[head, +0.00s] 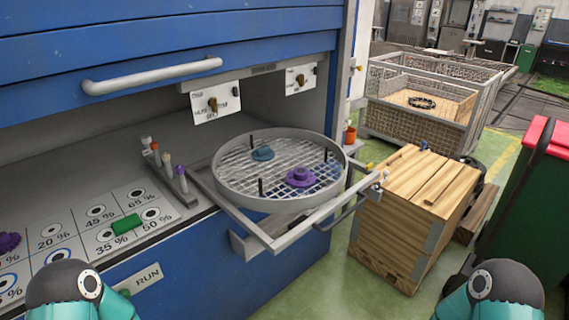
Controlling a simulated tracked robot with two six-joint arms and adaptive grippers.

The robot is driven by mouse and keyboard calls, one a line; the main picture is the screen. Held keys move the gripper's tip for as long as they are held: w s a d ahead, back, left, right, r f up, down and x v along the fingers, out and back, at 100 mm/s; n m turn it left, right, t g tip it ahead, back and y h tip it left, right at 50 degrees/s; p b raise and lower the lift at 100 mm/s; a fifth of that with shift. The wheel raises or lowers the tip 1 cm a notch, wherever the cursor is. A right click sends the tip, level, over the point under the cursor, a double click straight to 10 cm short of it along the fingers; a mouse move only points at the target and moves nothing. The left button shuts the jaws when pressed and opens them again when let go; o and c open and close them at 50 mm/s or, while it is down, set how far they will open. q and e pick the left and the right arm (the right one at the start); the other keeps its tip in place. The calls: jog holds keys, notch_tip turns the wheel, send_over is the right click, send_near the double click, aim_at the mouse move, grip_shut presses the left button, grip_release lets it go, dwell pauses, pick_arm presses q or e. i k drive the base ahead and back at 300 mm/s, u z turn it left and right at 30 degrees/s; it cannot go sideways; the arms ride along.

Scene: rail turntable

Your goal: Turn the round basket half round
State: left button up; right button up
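The round basket (222,190) is a shallow grey metal ring with a mesh floor. It sits on a sliding frame (262,238) pulled out of the blue machine's opening. Inside it are a blue-grey ring-shaped part (263,153) at the back and a purple flanged part (300,177) at the front right. Several short black pins (261,187) stand up in the basket. Teal and dark parts of my two arms show at the bottom left and bottom right corners. No gripper fingers are visible, and nothing of mine touches the basket.
A blue shutter with a white handle (152,76) hangs above the opening. On the left, a percentage panel (75,228) holds a green block (126,225). A wooden crate (409,211) stands close to the right of the frame. A mesh cage (420,121) stands behind.

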aim_at(268, 205)
jog(key=z, duration=0.15)
jog(key=i, duration=0.95)
jog(key=u, duration=1.05)
jog(key=k, duration=1.05)
jog(key=z, duration=0.2)
jog(key=i, duration=1)
